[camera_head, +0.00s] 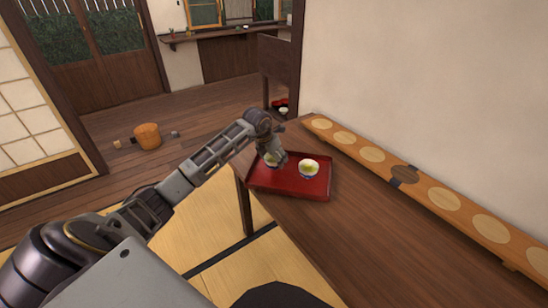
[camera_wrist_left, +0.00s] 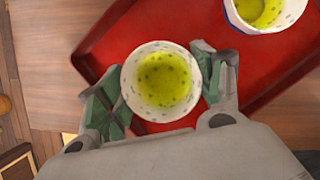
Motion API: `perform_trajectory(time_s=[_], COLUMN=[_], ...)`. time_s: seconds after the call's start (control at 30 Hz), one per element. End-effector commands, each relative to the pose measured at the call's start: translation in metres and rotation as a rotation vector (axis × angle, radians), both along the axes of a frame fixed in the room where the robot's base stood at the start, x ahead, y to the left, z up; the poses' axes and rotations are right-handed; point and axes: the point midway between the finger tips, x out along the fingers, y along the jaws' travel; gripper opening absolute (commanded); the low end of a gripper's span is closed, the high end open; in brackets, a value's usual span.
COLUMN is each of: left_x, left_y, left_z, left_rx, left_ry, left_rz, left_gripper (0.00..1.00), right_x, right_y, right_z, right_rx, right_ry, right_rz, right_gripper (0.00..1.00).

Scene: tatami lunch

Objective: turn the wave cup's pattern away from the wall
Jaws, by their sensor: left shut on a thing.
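A white speckled cup (camera_wrist_left: 133,72) of green tea is between the fingers of my left gripper (camera_wrist_left: 158,90) in the wrist view. The gripper is shut on its sides, and the cup looks upright. In the head view my left gripper (camera_head: 273,158) mostly hides this cup. A second cup (camera_head: 309,168), white with blue low on its side, stands to its right on the red tray (camera_head: 285,190). In the wrist view the second cup (camera_wrist_left: 268,14) is cut off at the top, with a blue patch. I cannot tell which cup bears the wave pattern. My right gripper is out of view.
The tray lies on a wooden counter (camera_head: 375,240) near its left edge. A long board with pale round discs (camera_head: 421,174) runs along the wall at right. The counter's near part is bare. A wooden bucket (camera_head: 147,136) stands on the floor at left.

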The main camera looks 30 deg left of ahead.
Motion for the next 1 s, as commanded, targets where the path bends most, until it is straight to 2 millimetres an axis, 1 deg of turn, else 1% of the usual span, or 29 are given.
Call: perform_trajectory(time_s=[0.23, 0.47, 0.8, 1.0], left_x=[0.000, 0.000, 0.000, 0.000], left_y=[-0.002, 0.000, 0.000, 0.000], left_z=[0.000, 0.001, 0.002, 0.001], left_rx=[-0.002, 0.001, 0.000, 0.000], left_ry=[0.000, 0.000, -0.001, 0.000], left_rz=[0.142, 0.259, 0.397, 0.497], left_gripper=[0.39, 0.39, 0.39, 0.39], right_x=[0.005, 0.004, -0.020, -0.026], right_y=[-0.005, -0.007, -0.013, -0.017], right_z=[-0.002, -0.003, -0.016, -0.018], right_rx=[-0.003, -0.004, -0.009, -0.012], right_ry=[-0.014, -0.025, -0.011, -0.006], right_rz=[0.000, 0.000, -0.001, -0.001], right_gripper=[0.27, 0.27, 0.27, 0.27])
